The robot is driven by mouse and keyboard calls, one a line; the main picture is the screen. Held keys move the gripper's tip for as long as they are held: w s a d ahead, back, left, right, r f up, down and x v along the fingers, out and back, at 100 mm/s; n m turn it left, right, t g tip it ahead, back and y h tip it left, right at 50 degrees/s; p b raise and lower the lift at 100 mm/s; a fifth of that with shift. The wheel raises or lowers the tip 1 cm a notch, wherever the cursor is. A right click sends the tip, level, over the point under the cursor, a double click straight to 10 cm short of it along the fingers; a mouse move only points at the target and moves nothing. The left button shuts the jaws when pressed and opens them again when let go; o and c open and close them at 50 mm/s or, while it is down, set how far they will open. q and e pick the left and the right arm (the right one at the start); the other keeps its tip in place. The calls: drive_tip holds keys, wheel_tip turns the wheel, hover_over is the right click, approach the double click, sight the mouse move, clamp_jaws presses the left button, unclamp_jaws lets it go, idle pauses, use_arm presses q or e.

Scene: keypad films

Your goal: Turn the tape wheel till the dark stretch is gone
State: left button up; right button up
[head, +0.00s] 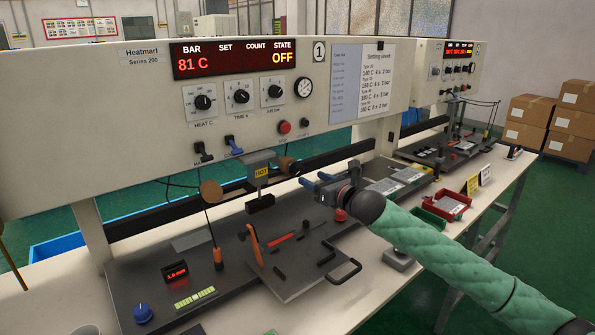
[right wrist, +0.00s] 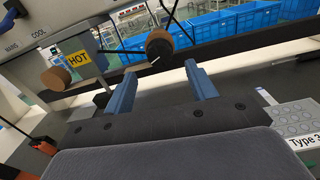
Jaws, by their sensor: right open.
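Two brown round wheels sit on the bar of the press, on either side of the yellow HOT block (head: 262,173). The right wheel (head: 285,164) has a pale line on its face in the right wrist view (right wrist: 159,44). The left wheel (head: 211,192) also shows in the right wrist view (right wrist: 55,79). I cannot tell a dark stretch of tape apart in either view. My right gripper (head: 314,180) is open and empty, close to the right wheel but apart from it. In the right wrist view the wheel appears between and beyond its blue fingers (right wrist: 161,70). My left gripper is not in view.
The panel (head: 230,90) reads BAR 81 C and STATE OFF. Below the wheels is a dark base plate (head: 140,265) with a handled tray (head: 300,285) and orange-handled tools. Red (head: 452,204) and green bins stand to the right. Blue crates (right wrist: 240,30) lie behind.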

sight(300, 171)
drive_tip(key=x, duration=0.5)
drive_tip(key=shift+p, duration=0.4)
drive_tip(key=shift+w+a, duration=0.35)
drive_tip(key=shift+w, duration=0.05)
drive_tip(key=shift+w+a, duration=0.2)
drive_tip(key=shift+w, duration=0.1)
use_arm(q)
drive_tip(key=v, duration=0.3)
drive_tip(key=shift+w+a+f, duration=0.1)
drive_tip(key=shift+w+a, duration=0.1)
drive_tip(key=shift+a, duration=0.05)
use_arm(e)
drive_tip(key=c, duration=1)
